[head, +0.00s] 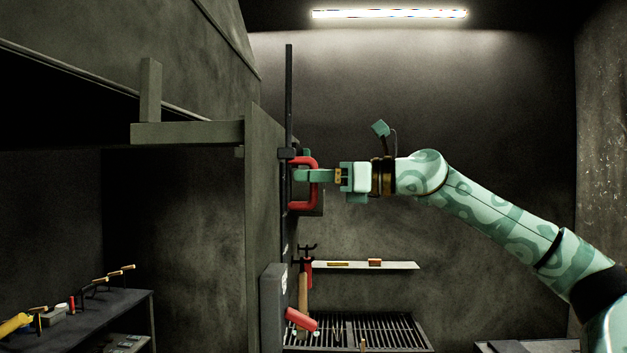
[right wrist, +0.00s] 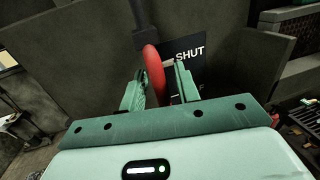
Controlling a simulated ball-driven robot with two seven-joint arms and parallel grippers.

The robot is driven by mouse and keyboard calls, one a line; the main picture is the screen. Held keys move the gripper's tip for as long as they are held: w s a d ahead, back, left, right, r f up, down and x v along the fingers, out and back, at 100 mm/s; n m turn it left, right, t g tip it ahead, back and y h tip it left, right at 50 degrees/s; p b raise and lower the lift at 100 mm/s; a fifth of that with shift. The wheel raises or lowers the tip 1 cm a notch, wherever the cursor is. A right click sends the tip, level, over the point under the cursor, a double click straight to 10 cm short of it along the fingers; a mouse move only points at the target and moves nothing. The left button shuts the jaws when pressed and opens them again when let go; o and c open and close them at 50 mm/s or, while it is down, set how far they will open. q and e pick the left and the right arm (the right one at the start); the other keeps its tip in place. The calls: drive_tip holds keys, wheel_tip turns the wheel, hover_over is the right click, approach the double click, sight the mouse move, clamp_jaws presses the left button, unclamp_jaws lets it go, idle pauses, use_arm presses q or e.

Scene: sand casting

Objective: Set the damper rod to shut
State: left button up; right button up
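The damper rod (head: 289,95) is a dark upright bar on the side of the hood panel, with a red D-shaped handle (head: 314,178). The handle also shows in the right wrist view (right wrist: 154,68), in front of a dark plate marked SHUT (right wrist: 190,54). My right gripper (head: 305,175) reaches in from the right at the handle. In the right wrist view its fingers (right wrist: 160,90) stand apart on either side of the red grip, with a dark gap showing beside the right finger. My left gripper is not in view.
A hammer with a red head (head: 301,319) hangs below the handle. A small shelf (head: 400,266) and a grate (head: 385,332) are behind. A bench (head: 120,305) with several tools stands at lower left. The space right of the panel is open.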

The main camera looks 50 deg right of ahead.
drive_tip(key=shift+f, duration=0.15)
drive_tip(key=shift+s, duration=0.1)
drive_tip(key=b+v, duration=0.9)
drive_tip(key=v, duration=0.7)
drive_tip(key=shift+d, duration=0.15)
